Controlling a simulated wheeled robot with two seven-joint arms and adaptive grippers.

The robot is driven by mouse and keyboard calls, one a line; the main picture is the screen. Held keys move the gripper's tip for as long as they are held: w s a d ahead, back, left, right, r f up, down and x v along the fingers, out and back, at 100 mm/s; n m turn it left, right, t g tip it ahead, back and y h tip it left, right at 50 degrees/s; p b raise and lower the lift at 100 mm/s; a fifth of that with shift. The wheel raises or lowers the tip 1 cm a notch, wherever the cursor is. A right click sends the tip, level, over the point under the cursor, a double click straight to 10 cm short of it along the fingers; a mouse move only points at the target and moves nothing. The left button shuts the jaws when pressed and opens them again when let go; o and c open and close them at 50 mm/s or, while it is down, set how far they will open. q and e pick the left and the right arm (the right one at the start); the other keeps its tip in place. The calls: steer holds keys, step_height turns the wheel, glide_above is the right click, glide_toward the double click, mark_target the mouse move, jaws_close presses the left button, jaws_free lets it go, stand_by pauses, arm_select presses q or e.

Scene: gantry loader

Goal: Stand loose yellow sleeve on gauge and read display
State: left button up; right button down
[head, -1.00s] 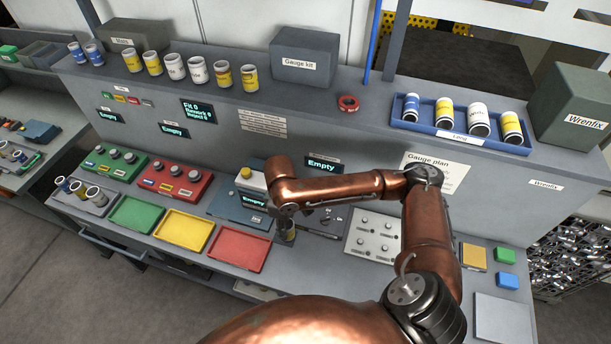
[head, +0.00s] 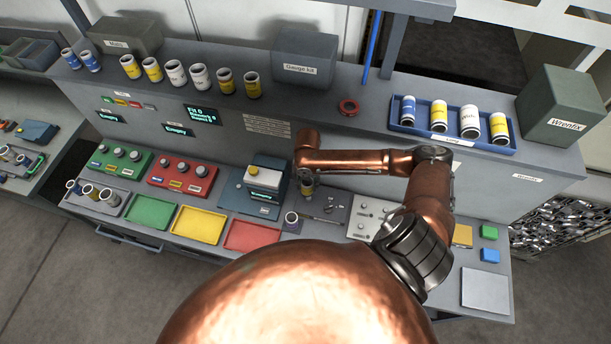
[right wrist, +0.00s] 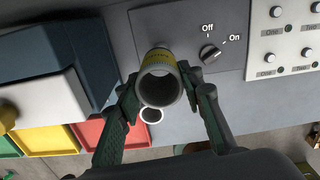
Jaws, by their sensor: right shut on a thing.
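My right gripper (right wrist: 160,92) is shut on a yellow sleeve (right wrist: 160,80), whose open end faces the wrist camera. In the head view the sleeve (head: 307,189) is small and partly covered by the gripper (head: 307,182). It is over or near the grey panel with an On/Off knob (right wrist: 209,54); the gap below it cannot be told. A blue-grey device (head: 266,178) with a white and yellow block and a lit display (head: 264,196) stands to the left. Its lettering is too small to read surely. My left gripper is not in view.
Another sleeve (head: 291,219) stands on the bench just in front of the held one. Red (head: 253,237), yellow (head: 199,226) and green (head: 151,212) trays lie to the left. A panel of round knobs (right wrist: 288,40) is to the right. More sleeves line the shelf.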

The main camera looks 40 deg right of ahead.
steer(key=shift+s+d+f+b, duration=0.1)
steer(key=shift+d+f+b, duration=0.05)
steer(key=shift+f+b, duration=0.7)
steer(key=shift+d+f+b, duration=0.15)
steer(key=shift+f+b, duration=0.65)
steer(key=shift+b, duration=0.05)
steer(key=shift+f+b, duration=1.15)
steer(key=shift+b, duration=0.05)
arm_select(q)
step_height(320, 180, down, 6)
arm_select(e)
steer(key=shift+f, duration=0.8)
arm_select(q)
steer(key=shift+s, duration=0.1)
arm_select(e)
steer(key=shift+f, duration=0.15)
steer(key=c, duration=1.2)
jaws_free()
steer(key=shift+c, duration=0.2)
